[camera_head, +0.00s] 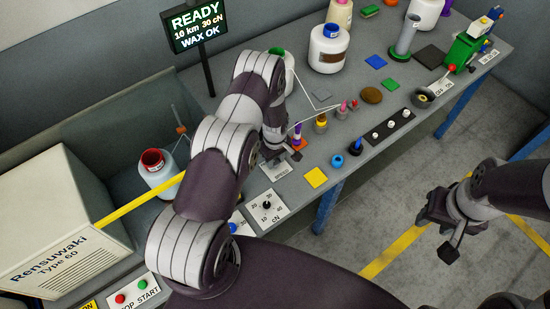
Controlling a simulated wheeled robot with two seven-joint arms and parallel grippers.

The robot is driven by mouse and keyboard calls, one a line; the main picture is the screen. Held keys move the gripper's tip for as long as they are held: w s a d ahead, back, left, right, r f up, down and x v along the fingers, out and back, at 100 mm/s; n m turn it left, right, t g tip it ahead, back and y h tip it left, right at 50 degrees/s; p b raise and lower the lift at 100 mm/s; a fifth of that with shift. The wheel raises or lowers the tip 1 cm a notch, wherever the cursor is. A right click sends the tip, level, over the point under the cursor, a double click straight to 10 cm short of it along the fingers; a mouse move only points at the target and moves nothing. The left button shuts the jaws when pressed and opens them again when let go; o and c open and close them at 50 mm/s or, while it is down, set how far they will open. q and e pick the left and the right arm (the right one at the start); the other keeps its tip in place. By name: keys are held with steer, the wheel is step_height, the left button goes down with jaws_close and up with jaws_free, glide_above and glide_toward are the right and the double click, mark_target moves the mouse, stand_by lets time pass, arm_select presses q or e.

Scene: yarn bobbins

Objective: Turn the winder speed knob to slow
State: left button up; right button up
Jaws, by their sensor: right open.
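My left arm reaches over the bench, and its gripper (280,156) points down over a small white label plate (276,171) whose print is too small to read. If a speed knob is there, the gripper hides it, and I cannot tell whether the fingers touch anything. A black knob on a white dial (266,206) marked 10 to 40 cN sits nearer the bench's front edge, left of the yellow square. My right gripper (438,234) is open and empty, out over the floor beyond the bench's front edge.
A Rensuwaki winder box (62,225) with a yellow bar and a white bobbin (158,172) stand at left. Red and green buttons (132,292) are at lower left. A purple-and-orange cone (297,135) stands close right of my left gripper. A READY sign (195,25) stands behind.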

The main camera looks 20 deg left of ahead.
arm_select(q)
steer(key=m+b, duration=0.3)
steer(key=shift+w+f, duration=0.1)
steer(key=shift+f, duration=0.05)
steer(key=m+b, duration=0.3)
steer(key=m, duration=0.2)
steer(key=m+b, duration=0.2)
steer(key=m, duration=0.3)
steer(key=shift+b, duration=0.35)
steer(key=m, duration=0.2)
steer(key=m+b, duration=0.1)
steer(key=m, duration=0.1)
steer(key=shift+r+m+b, duration=0.2)
steer(key=shift+m+b, duration=0.1)
steer(key=shift+m, duration=0.1)
steer(key=shift+r, duration=0.1)
